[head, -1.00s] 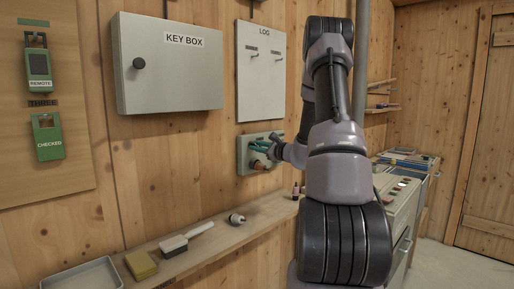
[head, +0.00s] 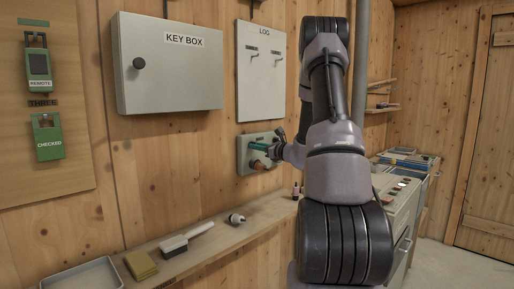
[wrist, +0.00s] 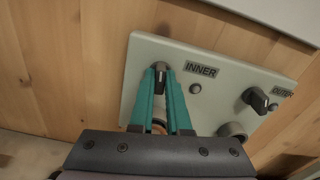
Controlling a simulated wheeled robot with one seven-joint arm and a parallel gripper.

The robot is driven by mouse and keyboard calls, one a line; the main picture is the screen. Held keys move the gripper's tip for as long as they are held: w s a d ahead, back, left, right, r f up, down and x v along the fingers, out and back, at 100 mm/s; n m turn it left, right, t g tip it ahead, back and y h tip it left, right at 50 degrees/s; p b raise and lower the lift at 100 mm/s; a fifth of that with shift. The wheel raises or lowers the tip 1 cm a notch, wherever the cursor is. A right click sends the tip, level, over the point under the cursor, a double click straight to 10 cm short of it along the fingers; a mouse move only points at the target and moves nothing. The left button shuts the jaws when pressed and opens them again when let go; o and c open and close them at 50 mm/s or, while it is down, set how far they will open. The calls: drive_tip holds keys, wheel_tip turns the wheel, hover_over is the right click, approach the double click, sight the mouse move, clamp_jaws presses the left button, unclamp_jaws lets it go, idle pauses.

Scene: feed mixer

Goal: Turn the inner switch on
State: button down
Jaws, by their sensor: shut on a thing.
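The inner switch (wrist: 160,79) is a dark knob with a light mark, beside the label INNER on a pale grey-green panel (wrist: 210,92) in the wrist view. My gripper (wrist: 161,70) has its teal fingers on either side of this knob and is shut on it. The knob's light mark runs roughly along the fingers; I cannot tell whether the switch is on. A second dark knob (wrist: 257,100) sits near the OUTER label to the right. In the head view the panel (head: 243,158) is on the wall, partly hidden by my gripper (head: 258,147).
A key box (head: 170,80) and a log board (head: 261,85) hang above the panel. A shelf (head: 215,245) below holds a brush (head: 174,246), a sponge (head: 141,265) and small bottles. A round fitting (wrist: 232,131) sits low on the panel.

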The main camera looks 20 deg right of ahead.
drive_tip(key=m, duration=0.8)
drive_tip(key=shift+m, duration=0.3)
idle(0.4)
drive_tip(key=c, duration=0.9)
unclamp_jaws()
drive_tip(key=v, duration=1.1)
